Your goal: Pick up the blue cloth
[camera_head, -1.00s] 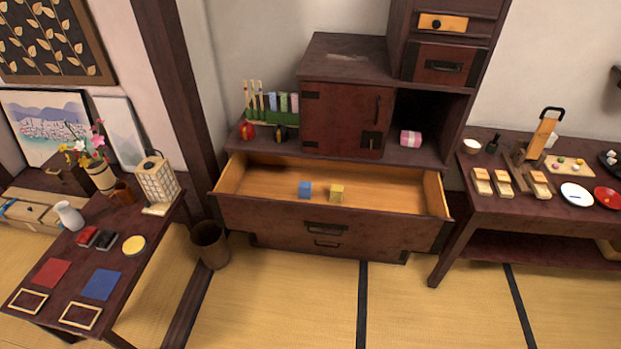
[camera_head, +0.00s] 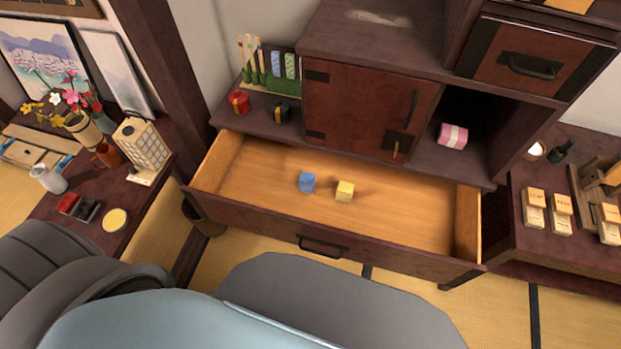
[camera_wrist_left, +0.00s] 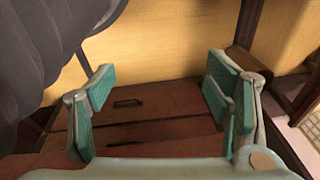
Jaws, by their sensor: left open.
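My right gripper is not in view.
A paper lamp (camera_head: 143,150), a white vase (camera_head: 48,178) and a yellow disc (camera_head: 115,220) stand on the low table. Tatami shows between the furniture.

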